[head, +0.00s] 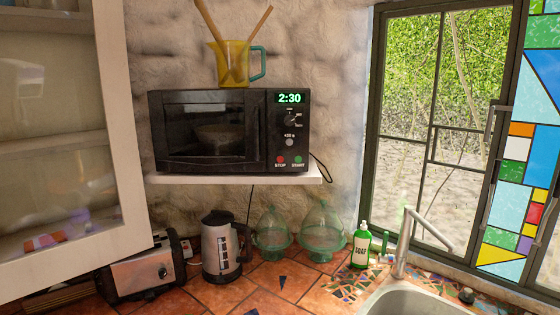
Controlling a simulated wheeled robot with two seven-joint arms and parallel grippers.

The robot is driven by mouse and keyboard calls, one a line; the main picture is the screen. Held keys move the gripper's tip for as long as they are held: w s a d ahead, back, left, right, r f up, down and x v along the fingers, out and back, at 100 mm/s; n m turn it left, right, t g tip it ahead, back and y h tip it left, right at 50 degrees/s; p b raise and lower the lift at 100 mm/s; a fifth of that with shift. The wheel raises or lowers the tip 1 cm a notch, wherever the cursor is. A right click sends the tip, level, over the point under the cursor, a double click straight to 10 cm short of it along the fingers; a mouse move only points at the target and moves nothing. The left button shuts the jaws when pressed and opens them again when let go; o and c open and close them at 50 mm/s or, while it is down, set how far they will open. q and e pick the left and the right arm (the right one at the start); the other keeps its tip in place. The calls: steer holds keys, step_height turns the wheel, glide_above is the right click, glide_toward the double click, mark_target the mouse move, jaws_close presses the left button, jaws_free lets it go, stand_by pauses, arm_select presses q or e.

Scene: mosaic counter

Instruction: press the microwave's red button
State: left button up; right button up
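A black microwave (213,131) stands on a white wall shelf (240,179). Its door is shut and a bowl (218,138) shows dimly through the window. Its display (289,98) reads 2:30 in green. The red button (280,160), labelled STOP, is at the lower left of the control panel. A green START button (298,159) is just right of it. A dial (290,119) sits higher on the panel. Neither of my grippers is in view, and nothing covers the red button.
A yellow jug (230,62) with wooden utensils stands on the microwave. Below are a toaster (142,274), a kettle (221,246), two green glass domes (323,228) and a soap bottle (361,245). A cabinet (122,130) juts out at left; a sink (415,302) and tap (404,240) are at right.

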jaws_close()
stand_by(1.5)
